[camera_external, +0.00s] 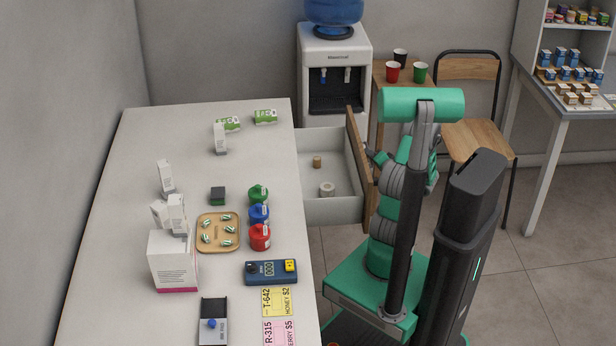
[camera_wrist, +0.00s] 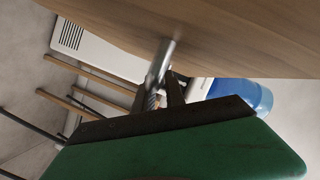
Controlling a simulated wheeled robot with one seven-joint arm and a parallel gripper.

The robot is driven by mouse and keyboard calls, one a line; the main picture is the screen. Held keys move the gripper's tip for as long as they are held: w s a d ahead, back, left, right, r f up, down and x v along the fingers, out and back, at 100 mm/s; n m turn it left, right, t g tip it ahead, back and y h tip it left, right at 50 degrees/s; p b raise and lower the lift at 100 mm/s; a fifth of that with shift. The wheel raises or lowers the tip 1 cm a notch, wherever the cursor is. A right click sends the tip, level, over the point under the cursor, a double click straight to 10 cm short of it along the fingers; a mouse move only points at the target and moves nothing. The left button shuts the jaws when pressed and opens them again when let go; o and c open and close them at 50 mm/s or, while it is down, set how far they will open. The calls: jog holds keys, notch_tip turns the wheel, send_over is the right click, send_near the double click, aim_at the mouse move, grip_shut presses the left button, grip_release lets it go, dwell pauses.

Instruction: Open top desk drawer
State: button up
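The top desk drawer (camera_external: 330,207) stands pulled out from the right side of the white desk (camera_external: 110,200), with its inside showing in the external view. Its wooden front (camera_external: 360,155) faces my arm. The wooden front also fills the top of the wrist view (camera_wrist: 230,35). A metal handle (camera_wrist: 160,65) sticks out from it. My gripper (camera_wrist: 160,97) is at the handle, with dark fingers on both sides of the bar, seemingly closed on it. In the external view my gripper (camera_external: 371,158) is at the outer face of the front, partly hidden by my arm.
A small brown cylinder (camera_external: 317,162) and a pale roll (camera_external: 327,189) lie in the drawer. Behind it stand a water dispenser (camera_external: 335,75), a small table with cups (camera_external: 392,71) and a chair (camera_external: 470,135). Bottles, boxes and a tray (camera_external: 218,247) cover the desk.

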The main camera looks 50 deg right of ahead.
grip_shut()
dwell(0.9)
jog(key=s+d+b, duration=0.2)
jog(key=s+d, duration=0.5)
jog(key=shift+o, duration=2.1)
grip_release()
